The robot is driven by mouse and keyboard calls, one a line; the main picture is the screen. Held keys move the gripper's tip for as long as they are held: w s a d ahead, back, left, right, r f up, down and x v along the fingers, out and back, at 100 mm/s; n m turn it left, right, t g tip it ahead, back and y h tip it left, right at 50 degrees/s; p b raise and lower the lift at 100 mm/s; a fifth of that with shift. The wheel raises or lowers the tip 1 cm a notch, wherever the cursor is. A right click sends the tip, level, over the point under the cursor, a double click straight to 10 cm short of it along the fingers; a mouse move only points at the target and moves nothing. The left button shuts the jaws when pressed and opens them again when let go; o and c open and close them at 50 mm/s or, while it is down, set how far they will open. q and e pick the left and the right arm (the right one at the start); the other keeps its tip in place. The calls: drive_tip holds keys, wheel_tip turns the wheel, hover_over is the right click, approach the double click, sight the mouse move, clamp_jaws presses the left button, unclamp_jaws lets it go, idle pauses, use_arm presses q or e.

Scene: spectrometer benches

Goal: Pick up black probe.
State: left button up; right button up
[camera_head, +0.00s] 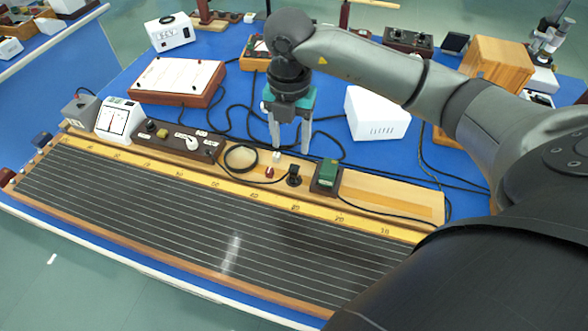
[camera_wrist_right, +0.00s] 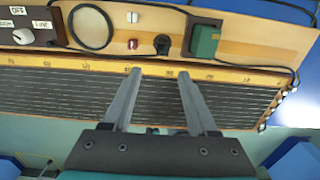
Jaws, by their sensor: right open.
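The black probe (camera_head: 294,176) is a small dark upright piece on the wooden strip of the long wire board. In the right wrist view the black probe (camera_wrist_right: 162,43) stands just beyond the fingertips, roughly in line with the gap between them. My right gripper (camera_head: 290,147) points down with its fingers apart and nothing between them. Its two fingers also show in the right wrist view (camera_wrist_right: 160,73). It appears to be above and apart from the probe. My left gripper is not in view.
A green block (camera_head: 328,173) stands right of the probe, and a black ring (camera_head: 241,158) lies to its left. A dark control box (camera_head: 180,140) sits further left. A white box (camera_head: 376,113) stands behind on the blue table. Black cables run across the table.

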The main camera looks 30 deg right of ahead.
hover_over(294, 168)
drive_tip(key=f, duration=0.2)
drive_tip(key=a+f, duration=0.1)
drive_tip(key=f, duration=0.1)
drive_tip(key=shift+s+f, duration=0.1)
drive_tip(key=shift+f, duration=0.1)
drive_tip(key=shift+d+f+b, duration=0.15)
drive_tip(key=shift+d+f, duration=0.05)
drive_tip(key=shift+f, duration=0.7)
drive_tip(key=shift+d+f+b, duration=0.1)
drive_tip(key=shift+d+f, duration=0.05)
drive_tip(key=shift+f, duration=0.7)
drive_tip(key=shift+d+f+b, duration=0.15)
drive_tip(key=shift+d+f, duration=0.05)
drive_tip(key=shift+f, duration=0.7)
clamp_jaws()
